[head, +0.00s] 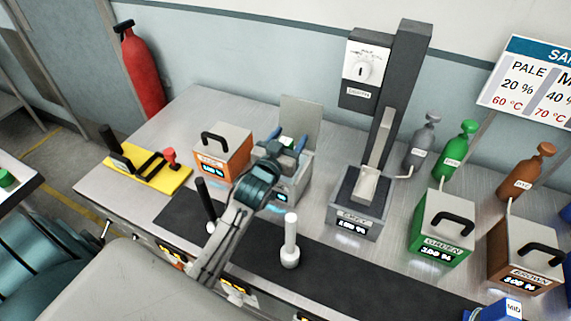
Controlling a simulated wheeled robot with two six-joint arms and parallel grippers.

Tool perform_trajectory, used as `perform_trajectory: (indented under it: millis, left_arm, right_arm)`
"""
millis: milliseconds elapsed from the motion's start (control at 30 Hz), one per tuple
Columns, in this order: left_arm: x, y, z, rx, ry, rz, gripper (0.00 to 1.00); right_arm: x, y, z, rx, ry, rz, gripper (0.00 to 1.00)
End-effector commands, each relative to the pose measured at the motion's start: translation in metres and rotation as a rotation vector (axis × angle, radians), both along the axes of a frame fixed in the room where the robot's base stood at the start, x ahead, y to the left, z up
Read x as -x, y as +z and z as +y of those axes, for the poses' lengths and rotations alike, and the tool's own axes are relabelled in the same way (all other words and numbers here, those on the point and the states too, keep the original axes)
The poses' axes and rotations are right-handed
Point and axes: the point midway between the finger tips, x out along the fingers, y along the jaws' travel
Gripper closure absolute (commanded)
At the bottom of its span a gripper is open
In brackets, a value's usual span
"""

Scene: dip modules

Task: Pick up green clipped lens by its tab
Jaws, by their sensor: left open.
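A small green and white piece (286,142), which looks like the green clipped lens, shows at the opening of a grey box (305,170) whose lid stands raised behind it. Its tab is too small to make out. My left gripper (288,138) is over this box with its two blue fingers apart, one on each side of the green piece. I cannot tell whether the fingers touch it. My left wrist hides much of the box's front.
An orange box (222,153) stands close to the left of my wrist. A black-handled post (207,199) and a white post (290,242) stand on the dark mat (340,276). A grey press-like station (358,208) stands to the right, with a green box (440,235) beyond it.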

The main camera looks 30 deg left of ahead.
Motion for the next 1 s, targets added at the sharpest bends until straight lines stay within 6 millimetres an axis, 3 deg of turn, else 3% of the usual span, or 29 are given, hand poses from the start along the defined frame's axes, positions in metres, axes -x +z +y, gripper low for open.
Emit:
perform_trajectory:
  millis: [133, 400, 767, 1000]
  left_arm:
    - [0.000, 0.000, 0.000, 0.000, 0.000, 0.000, 0.46]
    - [0.001, -0.001, 0.000, 0.000, 0.000, 0.001, 0.98]
    - [0.000, 0.005, 0.000, 0.000, 0.000, -0.001, 1.00]
    - [0.000, 0.035, 0.000, 0.000, 0.000, -0.005, 1.00]
  right_arm:
    - [0.006, -0.001, 0.000, 0.000, -0.001, 0.008, 0.64]
    - [0.006, -0.001, 0.001, -0.001, -0.001, 0.008, 0.64]
    - [0.004, -0.002, 0.001, -0.001, 0.000, 0.005, 0.64]
    - [0.003, -0.008, 0.001, -0.001, 0.000, 0.004, 0.64]
